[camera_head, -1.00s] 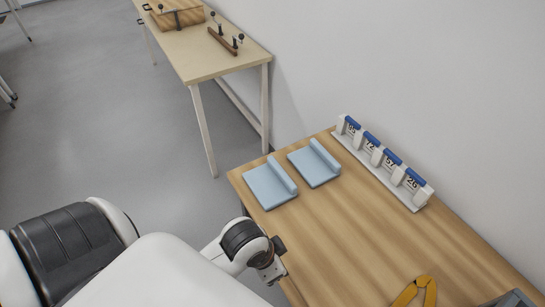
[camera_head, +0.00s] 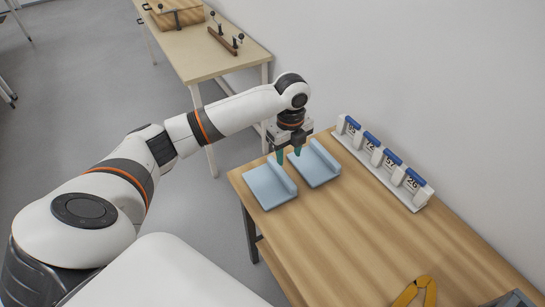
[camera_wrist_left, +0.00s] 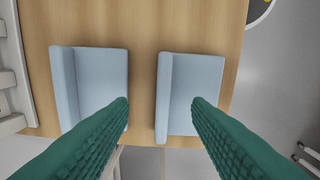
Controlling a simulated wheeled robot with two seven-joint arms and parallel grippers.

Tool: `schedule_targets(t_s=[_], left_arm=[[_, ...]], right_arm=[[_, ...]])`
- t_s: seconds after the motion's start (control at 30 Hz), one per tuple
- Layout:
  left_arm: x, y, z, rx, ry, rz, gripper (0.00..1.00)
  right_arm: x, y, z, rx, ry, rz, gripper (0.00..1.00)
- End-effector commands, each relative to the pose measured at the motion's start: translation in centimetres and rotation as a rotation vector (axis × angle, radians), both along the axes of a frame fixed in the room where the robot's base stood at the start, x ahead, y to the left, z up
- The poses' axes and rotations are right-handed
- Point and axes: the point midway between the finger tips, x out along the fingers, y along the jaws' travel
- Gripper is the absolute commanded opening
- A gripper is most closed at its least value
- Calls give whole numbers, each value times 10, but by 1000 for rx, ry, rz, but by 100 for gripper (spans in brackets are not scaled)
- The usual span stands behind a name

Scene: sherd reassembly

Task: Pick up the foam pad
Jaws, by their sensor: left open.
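Two light blue pads, each with a raised ridge along one side, lie side by side on the wooden table. In the head view the left pad (camera_head: 264,187) is near the table's left corner and the right pad (camera_head: 313,169) is beside it. My left gripper (camera_head: 289,155) is open and empty above them, green fingers pointing down. In the left wrist view, the ridge of one pad (camera_wrist_left: 196,85) shows between the fingertips (camera_wrist_left: 160,102); the other pad (camera_wrist_left: 100,80) is to the left. The fingers look apart from both pads. My right gripper is not in view.
A white rack (camera_head: 410,199) of numbered, blue-topped blocks stands along the wall side. A yellow tool (camera_head: 418,290) and a grey object (camera_head: 512,300) lie at the near end. The table's middle is clear. Another table (camera_head: 205,65) stands behind.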

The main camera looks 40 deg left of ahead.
Motion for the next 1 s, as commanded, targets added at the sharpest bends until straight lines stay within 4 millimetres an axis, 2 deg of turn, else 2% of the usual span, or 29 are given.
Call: schedule_targets(t_s=[0.03,0.1,0.23,0.5,0.77,1.0], left_arm=[[6,12,11,6,2,-14,45],[10,22,20,6,9,-33,45],[12,29,20,3,17,-50,45],[12,29,-25,3,17,-51,45],[10,27,-46,3,15,-52,45],[5,24,-81,3,17,-51,45]], right_arm=[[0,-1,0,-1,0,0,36],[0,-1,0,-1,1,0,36],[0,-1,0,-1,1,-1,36],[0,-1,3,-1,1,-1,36],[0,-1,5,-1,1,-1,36],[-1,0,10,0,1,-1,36]])
